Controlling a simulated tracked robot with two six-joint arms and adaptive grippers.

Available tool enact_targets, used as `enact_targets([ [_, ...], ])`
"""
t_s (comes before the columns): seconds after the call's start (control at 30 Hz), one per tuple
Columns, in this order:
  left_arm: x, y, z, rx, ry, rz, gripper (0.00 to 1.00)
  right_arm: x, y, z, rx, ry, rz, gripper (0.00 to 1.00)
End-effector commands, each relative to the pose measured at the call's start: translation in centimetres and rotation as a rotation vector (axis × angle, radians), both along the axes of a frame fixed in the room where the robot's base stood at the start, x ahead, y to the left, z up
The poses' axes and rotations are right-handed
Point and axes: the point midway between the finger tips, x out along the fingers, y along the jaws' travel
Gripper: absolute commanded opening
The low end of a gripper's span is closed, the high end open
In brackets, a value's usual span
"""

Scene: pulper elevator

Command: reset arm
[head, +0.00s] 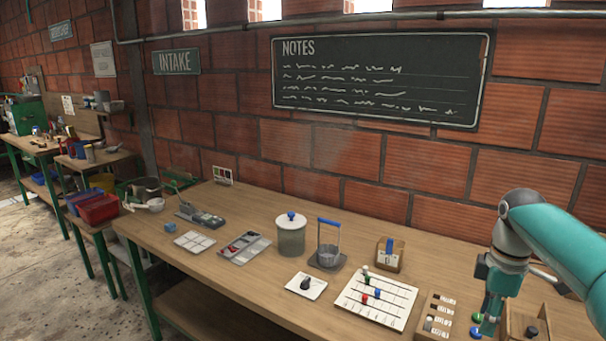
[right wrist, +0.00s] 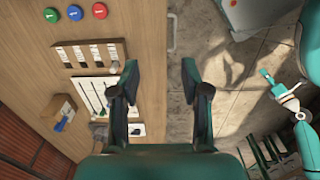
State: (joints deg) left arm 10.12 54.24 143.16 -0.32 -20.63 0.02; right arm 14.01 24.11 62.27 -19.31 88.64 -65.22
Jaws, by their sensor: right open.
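My right arm comes in from the right of the head view, bent at a grey joint. My right gripper (head: 487,322) hangs down at the front right of the workbench, near a green button (head: 477,317). In the right wrist view the two dark fingers of the right gripper (right wrist: 161,75) stand wide apart with nothing between them. Below them is the bench edge, with floor beyond it. My left gripper does not show in the head view.
The wooden bench (head: 230,205) holds a lidded jar (head: 291,238), a white board with sliders (head: 375,300), a wooden switch block (head: 437,318) and a small white tray (head: 306,286). Coloured buttons also show in the right wrist view, including a red one (right wrist: 99,10). A brick wall stands behind.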

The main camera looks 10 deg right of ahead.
Motion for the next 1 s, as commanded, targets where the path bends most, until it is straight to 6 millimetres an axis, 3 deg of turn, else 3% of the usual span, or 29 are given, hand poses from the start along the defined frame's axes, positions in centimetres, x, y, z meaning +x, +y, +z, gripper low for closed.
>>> enact_targets([
  [0.07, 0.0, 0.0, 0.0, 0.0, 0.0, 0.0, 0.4, 0.0, 0.0, 0.0, 0.0, 0.0, 0.0, 0.46],
  [0.27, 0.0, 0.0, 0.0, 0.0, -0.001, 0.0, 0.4, 1.4, 1.6, -3.6, 0.021, -0.004, -0.023, 0.46],
  [0.57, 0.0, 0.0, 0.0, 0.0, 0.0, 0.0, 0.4, 3.3, 5.5, -10.8, 0.074, -0.016, -0.093, 0.46],
  [0.67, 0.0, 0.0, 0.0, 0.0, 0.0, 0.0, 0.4, 3.6, 7.6, -14.3, 0.105, -0.018, -0.134, 0.46],
  [0.8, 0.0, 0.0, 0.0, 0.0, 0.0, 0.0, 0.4, 2.9, 12.1, -21.0, 0.169, -0.008, -0.232, 0.46],
  [0.87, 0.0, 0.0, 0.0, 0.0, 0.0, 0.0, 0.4, 2.0, 14.6, -24.3, 0.203, -0.001, -0.295, 0.46],
  [1.0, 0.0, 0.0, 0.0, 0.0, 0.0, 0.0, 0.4, -1.9, 20.2, -31.1, 0.277, 0.03, -0.471, 0.46],
])
